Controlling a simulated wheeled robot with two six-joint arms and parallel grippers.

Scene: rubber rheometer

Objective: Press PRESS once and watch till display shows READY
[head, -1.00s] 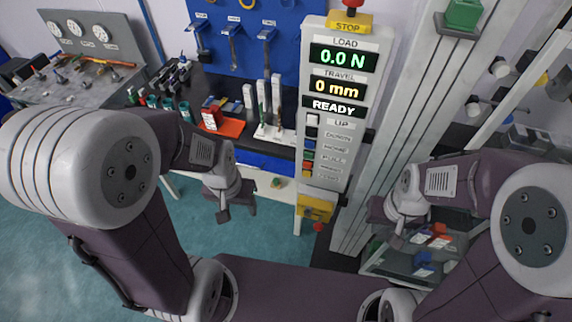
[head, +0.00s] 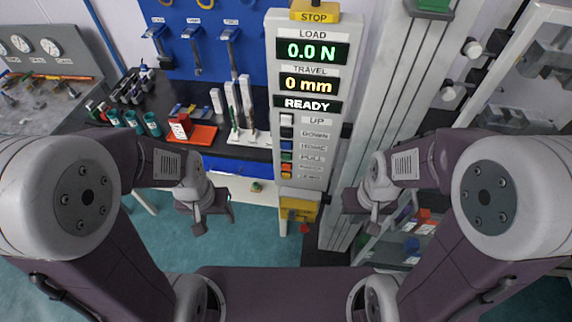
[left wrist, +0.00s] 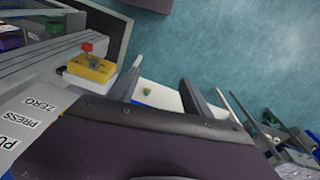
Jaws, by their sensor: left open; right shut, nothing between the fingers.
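The control panel (head: 325,150) stands upright ahead in the head view. Its display (head: 307,103) reads READY, below LOAD 0.0 N and TRAVEL 0 mm. A column of coloured buttons runs below; the red PRESS button (head: 286,168) is second from the bottom. Its PRESS label (left wrist: 31,119) also shows in the left wrist view, where the button is hidden. My left gripper (head: 212,219) is open and empty, left of the panel and below button height in the picture. My right gripper (head: 366,220) is shut and empty, right of the panel. Neither touches the panel.
A yellow STOP block (head: 314,11) tops the panel. A yellow box (head: 298,207) with a red knob is below it. Grey machine columns (head: 385,110) rise to the right. A dark bench with an orange tray (head: 200,134) and specimens (head: 238,105) is left.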

